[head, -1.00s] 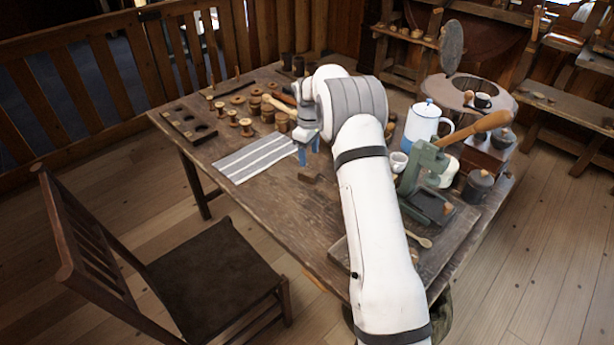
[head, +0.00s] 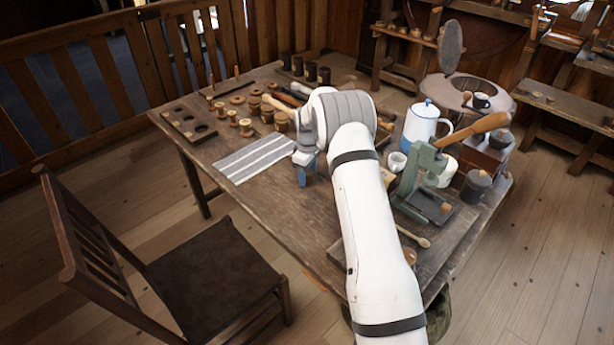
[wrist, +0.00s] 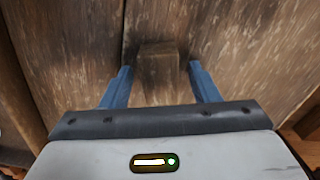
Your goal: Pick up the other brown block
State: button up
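A small brown block (wrist: 158,61) lies on the wooden table. In the wrist view it sits between the two blue fingertips, with a gap on each side. My gripper (wrist: 160,70) is open and empty, pointing down over the block. In the head view my gripper (head: 306,172) is low over the table, just right of the striped cloth, and it hides most or all of the block there. I cannot tell the exact height of the fingertips above the table.
A grey striped cloth (head: 254,158) lies left of my gripper. Several turned spools (head: 246,128) and a holed rack (head: 188,124) stand behind it. On the right are a green press (head: 418,180), a white-and-blue pot (head: 420,126) and a small white cup (head: 397,162). The table front is clear.

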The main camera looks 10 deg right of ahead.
jog(key=c, duration=0.9)
jog(key=shift+c, duration=0.2)
